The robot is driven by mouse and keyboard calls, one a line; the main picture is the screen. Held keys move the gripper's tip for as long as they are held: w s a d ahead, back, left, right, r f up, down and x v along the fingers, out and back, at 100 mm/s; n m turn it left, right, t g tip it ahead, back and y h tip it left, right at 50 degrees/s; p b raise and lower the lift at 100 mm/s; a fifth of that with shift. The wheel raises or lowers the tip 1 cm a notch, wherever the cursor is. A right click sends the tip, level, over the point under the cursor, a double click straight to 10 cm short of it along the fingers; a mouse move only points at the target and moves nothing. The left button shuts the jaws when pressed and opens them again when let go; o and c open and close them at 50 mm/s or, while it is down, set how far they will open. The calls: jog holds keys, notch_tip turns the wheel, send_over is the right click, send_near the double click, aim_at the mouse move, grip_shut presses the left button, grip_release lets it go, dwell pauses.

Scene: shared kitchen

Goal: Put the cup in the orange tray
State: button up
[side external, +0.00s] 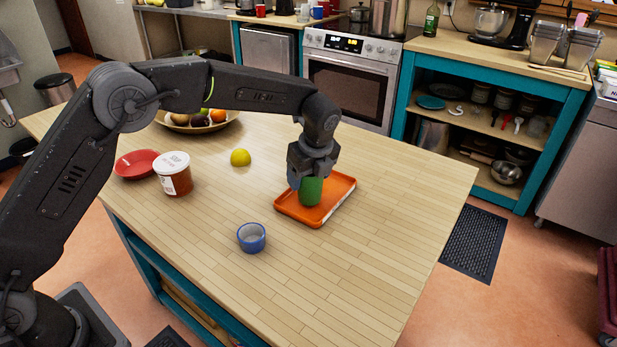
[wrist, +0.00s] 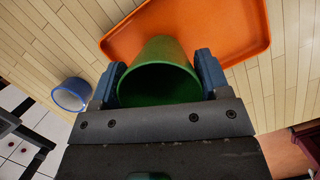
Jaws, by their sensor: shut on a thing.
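A green cup (side external: 311,191) is held between the fingers of my gripper (side external: 307,181), over the orange tray (side external: 337,207) on the wooden table. In the wrist view the green cup (wrist: 167,58) sits between the two blue fingers of my gripper (wrist: 162,80), its open mouth toward the camera. The orange tray (wrist: 235,28) shows beyond and beside it. I cannot tell whether the cup's base touches the tray floor. My gripper is shut on the cup.
A small blue cup (side external: 251,238) stands in front of the tray; it also shows in the wrist view (wrist: 72,94). A lemon (side external: 240,157), a white-lidded tub (side external: 173,174), a red bowl (side external: 136,164) and a fruit bowl (side external: 230,126) stand to the left. The table's right side is clear.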

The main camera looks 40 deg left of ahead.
aim_at(316, 190)
jog(key=shift+f, duration=0.45)
jog(key=shift+f, duration=0.15)
jog(key=o, duration=0.9)
jog(key=v, duration=1.2)
jog(key=shift+r, duration=0.25)
